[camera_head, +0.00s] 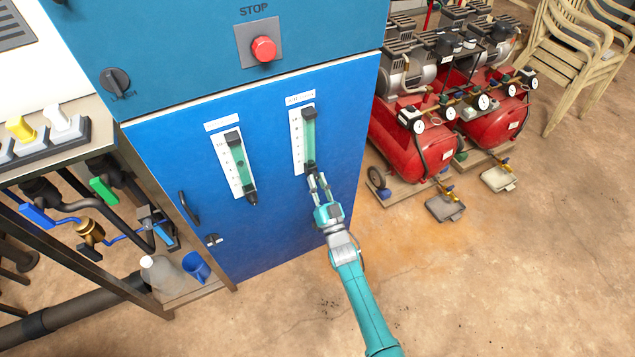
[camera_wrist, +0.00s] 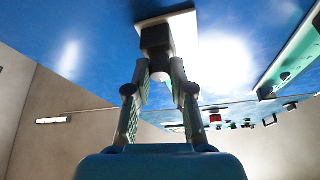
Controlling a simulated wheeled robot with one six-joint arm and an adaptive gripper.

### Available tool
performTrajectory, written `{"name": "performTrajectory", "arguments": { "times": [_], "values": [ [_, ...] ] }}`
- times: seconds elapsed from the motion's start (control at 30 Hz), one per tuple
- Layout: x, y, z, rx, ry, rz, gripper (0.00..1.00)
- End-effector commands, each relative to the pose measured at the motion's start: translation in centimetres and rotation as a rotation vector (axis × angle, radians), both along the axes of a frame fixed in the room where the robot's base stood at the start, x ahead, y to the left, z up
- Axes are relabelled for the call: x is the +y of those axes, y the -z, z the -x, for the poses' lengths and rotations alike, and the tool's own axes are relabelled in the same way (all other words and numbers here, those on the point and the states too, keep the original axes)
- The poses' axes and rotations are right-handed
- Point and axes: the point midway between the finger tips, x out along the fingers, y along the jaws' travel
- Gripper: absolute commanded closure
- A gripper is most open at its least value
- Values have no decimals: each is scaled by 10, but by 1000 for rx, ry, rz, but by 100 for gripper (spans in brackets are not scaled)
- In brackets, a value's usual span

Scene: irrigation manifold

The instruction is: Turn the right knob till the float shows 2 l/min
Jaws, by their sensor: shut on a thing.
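The right flowmeter (camera_head: 309,138) is a green tube on a white scale plate on the blue cabinet door. Its float and scale marks are too small to read. My gripper (camera_head: 317,180) is at the lower end of this flowmeter, shut on the right knob.
A red stop button (camera_head: 264,49) and a black rotary switch (camera_head: 116,81) sit on the upper panel. The door has a black handle (camera_head: 188,208). Red compressors (camera_head: 412,140) stand at the right. A rack with pipes and valves stands at the left. The floor in front is clear.

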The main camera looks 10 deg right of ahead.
Motion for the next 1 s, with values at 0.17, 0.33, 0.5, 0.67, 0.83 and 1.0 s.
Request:
{"name": "performTrajectory", "arguments": {
  "times": [0.17,0.33,0.5,0.67,0.83,1.0],
  "values": [
    [-1,0,0,-13,1,52,100],
    [-2,1,-1,-42,1,153,100],
    [-3,0,-1,-85,2,296,100],
    [-4,0,-1,-127,2,441,100],
    [-5,0,-2,-169,1,587,100],
    [-6,-1,-2,-204,1,710,100]
  ]
}}
